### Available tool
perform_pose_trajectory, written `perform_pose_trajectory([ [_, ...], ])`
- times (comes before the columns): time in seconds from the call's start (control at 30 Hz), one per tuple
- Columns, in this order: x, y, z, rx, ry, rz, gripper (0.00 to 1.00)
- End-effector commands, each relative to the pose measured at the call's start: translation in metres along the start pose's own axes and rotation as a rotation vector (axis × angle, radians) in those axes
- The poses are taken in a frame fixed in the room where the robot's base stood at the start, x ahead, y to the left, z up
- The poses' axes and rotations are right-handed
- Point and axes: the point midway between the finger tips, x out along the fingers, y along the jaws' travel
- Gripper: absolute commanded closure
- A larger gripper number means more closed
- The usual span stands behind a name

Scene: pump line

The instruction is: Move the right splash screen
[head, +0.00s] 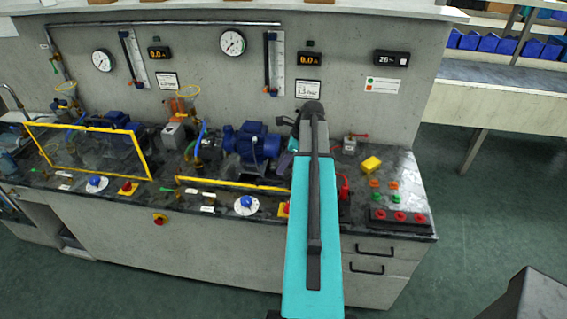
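The right splash screen (235,185) shows as a yellow bar along the front of the bench, low before the blue motor pump. No upright pane is visible above the bar. Its right end runs up to my arm, which hides what lies behind it. The left splash screen (150,164) is a clear pane in a yellow frame, standing tilted at the left. My teal arm reaches over the right part of the bench. My gripper is mostly hidden behind the arm; only small dark parts (284,160) show left of it, and its fingers cannot be made out.
A blue motor pump (252,142) stands behind the yellow bar. Dials, including a blue knob (246,205), and red-yellow switches line the bench front. A yellow block (371,164), coloured buttons and a red-button box (399,217) are at the right. Gauges hang on the wall.

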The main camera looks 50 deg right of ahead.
Motion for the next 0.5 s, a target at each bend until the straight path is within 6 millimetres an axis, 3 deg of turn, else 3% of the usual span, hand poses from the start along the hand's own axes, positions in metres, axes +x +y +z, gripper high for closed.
perform_pose_trajectory([
  [0.5, 0.0057, 0.0005, 0.0008, -0.005, 0.001, 0.001, 0.69],
])
